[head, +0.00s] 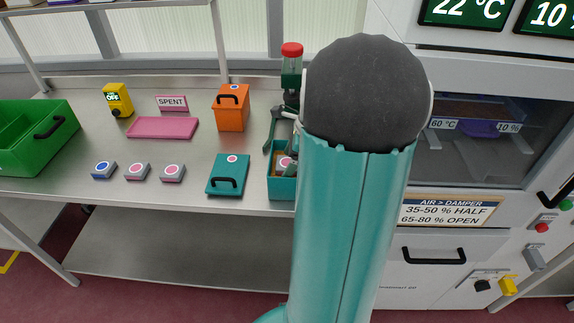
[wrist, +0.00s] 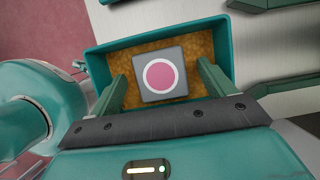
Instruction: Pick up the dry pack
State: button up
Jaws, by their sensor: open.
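A grey square pack with a pink disc (wrist: 163,76) lies on orange-brown grains inside an open teal box (wrist: 150,36) in the wrist view. My gripper (wrist: 161,82) is open, with one green finger on each side of this pack; I cannot tell whether they touch it. In the head view the teal box (head: 283,189) is partly hidden by my arm, and a bit of the pack (head: 284,163) shows. A blue-disc pack (head: 104,170) and two pink-disc packs (head: 138,172) (head: 173,173) stand in a row on the bench. No label marks any pack as dry.
A teal lid with a black handle (head: 228,177) lies left of the box. Behind are an orange box (head: 232,110), a pink tray (head: 163,128) with a SPENT sign (head: 172,103), and a yellow device (head: 118,99). A green crate (head: 62,138) stands left; the cabinet (head: 450,232) is right.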

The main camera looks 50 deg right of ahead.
aim_at(282, 162)
jog(key=c, duration=1.1)
jog(key=shift+r, duration=0.5)
notch_tip(282, 162, up, 2)
jog(key=shift+r, duration=0.1)
jog(key=s+a+r, duration=0.5)
jog(key=a+r, duration=0.5)
jog(key=a, duration=0.3)
